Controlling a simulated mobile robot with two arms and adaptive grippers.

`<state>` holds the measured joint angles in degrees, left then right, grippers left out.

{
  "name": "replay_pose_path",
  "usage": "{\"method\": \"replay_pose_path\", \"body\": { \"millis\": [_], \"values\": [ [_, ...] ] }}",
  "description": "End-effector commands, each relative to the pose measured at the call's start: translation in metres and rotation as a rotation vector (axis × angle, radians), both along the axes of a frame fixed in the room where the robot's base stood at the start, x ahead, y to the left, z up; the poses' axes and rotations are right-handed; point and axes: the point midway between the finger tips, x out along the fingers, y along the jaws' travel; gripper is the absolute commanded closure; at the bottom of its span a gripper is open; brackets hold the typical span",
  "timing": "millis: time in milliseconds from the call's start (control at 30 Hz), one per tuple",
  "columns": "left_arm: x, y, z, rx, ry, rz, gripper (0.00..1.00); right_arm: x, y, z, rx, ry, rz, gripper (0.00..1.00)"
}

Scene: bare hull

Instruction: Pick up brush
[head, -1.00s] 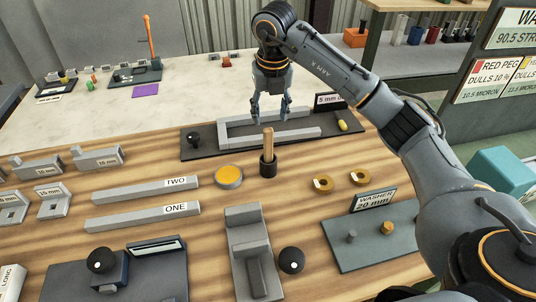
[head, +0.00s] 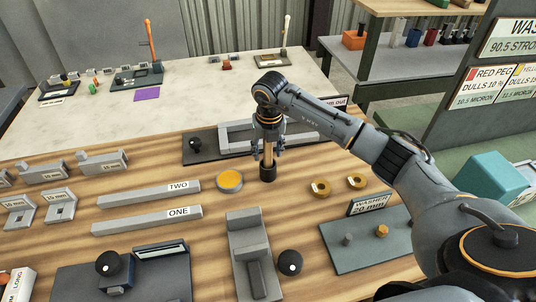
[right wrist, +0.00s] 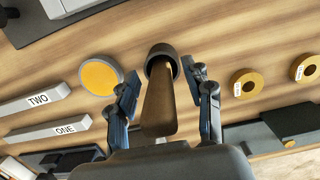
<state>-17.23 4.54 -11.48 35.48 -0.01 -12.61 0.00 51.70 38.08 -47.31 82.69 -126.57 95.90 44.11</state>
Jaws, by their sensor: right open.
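The brush (head: 268,152) stands upright in a small dark round holder (head: 267,173) on the wooden bench, with its wooden handle up. My right gripper (head: 268,152) is over it from above, with its fingers on either side of the handle. In the right wrist view the wooden handle of the brush (right wrist: 160,108) lies between the two open fingers of the gripper (right wrist: 166,92), with gaps on both sides. The brush's lower end is hidden inside the dark holder (right wrist: 162,54). My left gripper is not in view.
A round yellow-topped disc (head: 229,180) sits just left of the holder. Two brass washers (head: 320,188) lie to the right. Grey bars marked TWO (head: 150,194) and ONE (head: 146,219) lie left. A dark plate with a grey frame (head: 203,147) is behind.

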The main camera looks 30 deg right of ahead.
Motion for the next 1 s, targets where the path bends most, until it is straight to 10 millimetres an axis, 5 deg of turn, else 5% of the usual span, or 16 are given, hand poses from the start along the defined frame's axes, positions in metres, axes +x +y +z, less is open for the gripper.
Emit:
{"method": "replay_pose_path", "body": {
  "millis": [167, 400, 767, 1000],
  "values": [
    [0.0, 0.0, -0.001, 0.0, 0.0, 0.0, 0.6, 0.0, 0.0, 0.0, 0.0, -0.001, 0.0, 0.53],
    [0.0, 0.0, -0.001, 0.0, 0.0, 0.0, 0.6, 0.0, 0.0, 0.0, 0.0, -0.001, 0.0, 1.0],
    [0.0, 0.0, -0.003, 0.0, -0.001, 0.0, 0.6, 0.001, 0.0, 0.007, 0.001, -0.004, 0.0, 1.0],
    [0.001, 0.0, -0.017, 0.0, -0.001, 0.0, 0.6, 0.002, 0.0, 0.049, 0.0, -0.008, 0.0, 1.0]
  ]
}}
